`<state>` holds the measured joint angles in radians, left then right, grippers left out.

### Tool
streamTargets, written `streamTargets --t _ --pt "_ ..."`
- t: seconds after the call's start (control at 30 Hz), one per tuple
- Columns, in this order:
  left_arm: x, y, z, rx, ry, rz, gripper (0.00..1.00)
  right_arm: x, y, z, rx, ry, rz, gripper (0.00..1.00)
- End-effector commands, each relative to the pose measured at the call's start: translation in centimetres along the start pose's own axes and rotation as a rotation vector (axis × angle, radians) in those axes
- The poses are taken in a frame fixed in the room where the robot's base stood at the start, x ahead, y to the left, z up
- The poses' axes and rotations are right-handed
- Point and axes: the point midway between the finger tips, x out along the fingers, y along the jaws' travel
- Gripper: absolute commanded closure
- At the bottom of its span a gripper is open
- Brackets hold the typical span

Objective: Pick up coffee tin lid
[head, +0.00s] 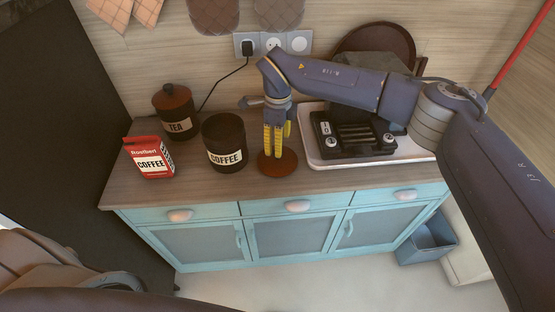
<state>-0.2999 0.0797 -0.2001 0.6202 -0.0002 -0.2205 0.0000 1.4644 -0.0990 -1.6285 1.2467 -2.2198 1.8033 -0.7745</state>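The coffee tin lid (290,165) is a round reddish-brown disc at the front of the wooden counter, right of the coffee tin. My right gripper (274,153) points straight down over it, its yellow fingers close together at the lid's middle. The fingers hide the middle of the lid, so I cannot see whether they touch or grip a knob. The lid looks flat on the counter. The dark coffee tin (225,158) stands upright with its top open. My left gripper is not in view.
A lidded tea tin (181,125) and a red coffee packet (151,160) stand at the left. A black toaster (352,135) sits on a white tray (314,152) at the right. A cable (222,84) hangs from the wall socket behind the tins.

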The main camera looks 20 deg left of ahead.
Motion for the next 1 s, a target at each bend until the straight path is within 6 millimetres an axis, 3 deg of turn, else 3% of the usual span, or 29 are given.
streamTargets --t 0.23,0.63,1.0 --pt "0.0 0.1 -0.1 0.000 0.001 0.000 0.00 1.1 0.1 0.0 0.000 0.000 0.001 0.45" --pt "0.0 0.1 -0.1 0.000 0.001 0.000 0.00 5.3 0.2 0.1 0.000 -0.001 0.001 0.45" --pt "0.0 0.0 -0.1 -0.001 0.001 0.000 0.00 5.7 0.1 0.1 0.000 -0.001 -0.001 0.44"
